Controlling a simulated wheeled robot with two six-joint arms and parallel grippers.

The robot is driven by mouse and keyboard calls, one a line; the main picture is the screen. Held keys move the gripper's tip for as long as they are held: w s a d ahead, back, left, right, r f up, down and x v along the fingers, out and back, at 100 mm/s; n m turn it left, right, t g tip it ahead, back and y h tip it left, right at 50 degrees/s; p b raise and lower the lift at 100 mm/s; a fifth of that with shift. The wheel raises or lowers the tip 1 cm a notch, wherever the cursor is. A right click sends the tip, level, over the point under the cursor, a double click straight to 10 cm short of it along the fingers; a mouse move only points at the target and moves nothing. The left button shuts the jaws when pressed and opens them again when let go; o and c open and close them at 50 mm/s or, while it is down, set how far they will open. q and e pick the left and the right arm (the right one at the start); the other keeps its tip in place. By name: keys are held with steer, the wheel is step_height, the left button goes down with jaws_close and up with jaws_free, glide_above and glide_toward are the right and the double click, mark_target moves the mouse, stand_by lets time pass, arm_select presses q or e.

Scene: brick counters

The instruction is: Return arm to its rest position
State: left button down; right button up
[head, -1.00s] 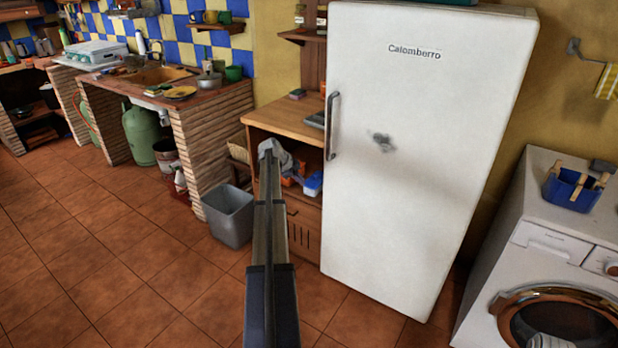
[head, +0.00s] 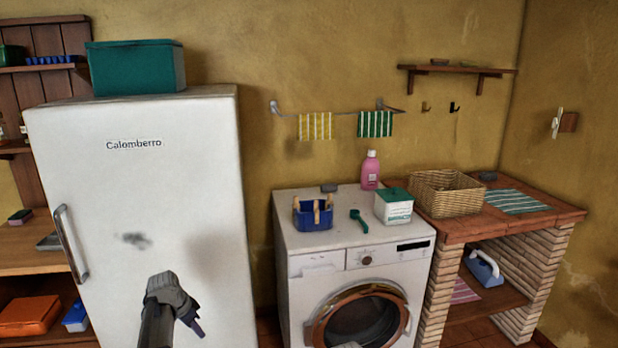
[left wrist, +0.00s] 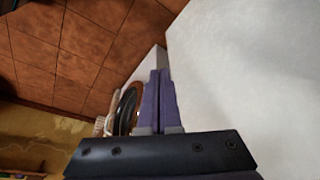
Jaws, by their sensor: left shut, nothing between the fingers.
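My left gripper (head: 198,326) is low in the head view, in front of the white fridge (head: 190,200). Its dark arm comes up from the bottom edge and the purple fingers point down to the right. In the left wrist view the two purple fingers (left wrist: 160,100) lie together, shut, with nothing between them. The fridge's pale surface (left wrist: 250,70) fills the right of that view. I do not make out my right gripper in either view.
A white washing machine (head: 310,272) with a blue caddy (head: 312,216) and a white-green box (head: 393,208) on top stands right of the fridge. A brick counter (head: 555,220) with a wicker basket (head: 446,194) is farther right. Tiled floor (left wrist: 75,45) shows in the wrist view.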

arm_select(q)
steer(key=s+d+n+g, duration=0.1)
steer(key=s+d, duration=0.3)
steer(key=d, duration=0.5)
steer(key=s+d+g, duration=0.1)
steer(key=s+d, duration=0.3)
steer(key=d, duration=0.5)
steer(key=s+d+n+g+y, duration=0.1)
steer(key=s+d+n+y, duration=0.15)
steer(key=s+d, duration=1.15)
step_height(320, 180, up, 13)
steer(key=s+p, duration=0.1)
steer(key=p, duration=1.2)
steer(key=shift+a+m+p, duration=0.3)
steer(key=shift+a+m, duration=0.05)
steer(key=shift+a, duration=0.1)
steer(key=shift+s+f, duration=0.1)
steer(key=shift+f, duration=0.05)
